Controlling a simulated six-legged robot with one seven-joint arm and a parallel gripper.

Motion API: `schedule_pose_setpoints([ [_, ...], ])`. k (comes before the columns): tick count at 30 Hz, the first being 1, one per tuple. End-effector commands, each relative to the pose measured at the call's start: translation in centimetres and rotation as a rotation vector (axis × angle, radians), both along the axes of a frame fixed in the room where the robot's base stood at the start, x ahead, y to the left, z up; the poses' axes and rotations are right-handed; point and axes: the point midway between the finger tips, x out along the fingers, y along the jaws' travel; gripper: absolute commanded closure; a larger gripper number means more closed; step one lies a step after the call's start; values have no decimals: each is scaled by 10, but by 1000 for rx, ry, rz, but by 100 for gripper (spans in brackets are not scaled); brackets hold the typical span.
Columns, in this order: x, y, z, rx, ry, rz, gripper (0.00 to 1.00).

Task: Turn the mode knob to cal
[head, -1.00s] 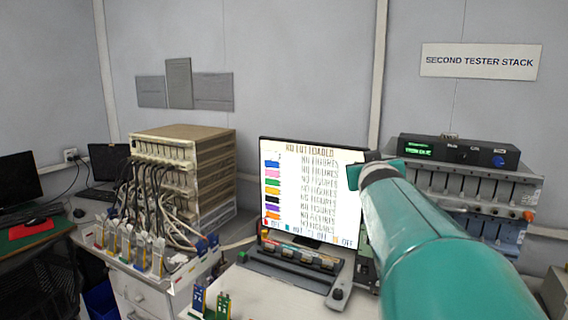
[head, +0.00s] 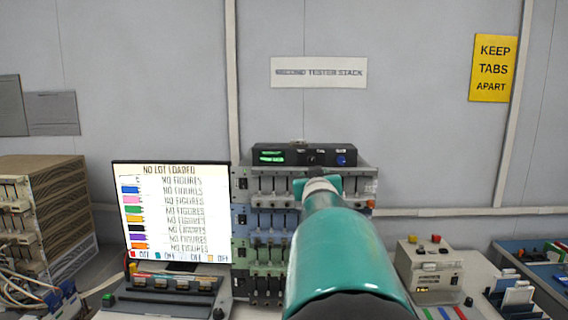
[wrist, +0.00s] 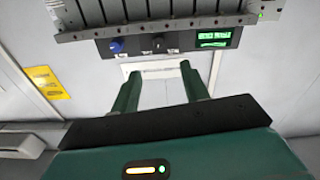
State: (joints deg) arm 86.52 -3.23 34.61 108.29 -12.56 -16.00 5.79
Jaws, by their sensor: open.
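A black control box (head: 300,154) sits on top of the tester stack, with a green lit display (head: 271,156) on its left. A small black knob (head: 312,159) is at its middle and a blue knob (head: 342,160) at its right. The labels are too small to read, so I cannot tell which is the mode knob. The wrist view is upside down and shows the black knob (wrist: 158,44) and blue knob (wrist: 116,46). My gripper (wrist: 161,69) is open and empty, its green fingers apart and clear of the knobs. The black knob appears between and beyond the fingertips.
The tester stack (head: 240,217) has rows of slots below the box. A monitor (head: 175,212) stands left of it and a beige device (head: 430,268) right. Bare wall with a white sign (head: 319,72) and a yellow sign (head: 493,68) is above.

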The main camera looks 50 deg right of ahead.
Motion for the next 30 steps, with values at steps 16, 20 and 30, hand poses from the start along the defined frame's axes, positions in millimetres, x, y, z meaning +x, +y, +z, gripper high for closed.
schedule_pose_setpoints([
  [16, 35, -40, -1, 4, -6, -1, 55],
  [20, 48, -55, -1, 3, -7, 0, 55],
  [30, 81, -95, 0, 1, -4, -2, 55],
])
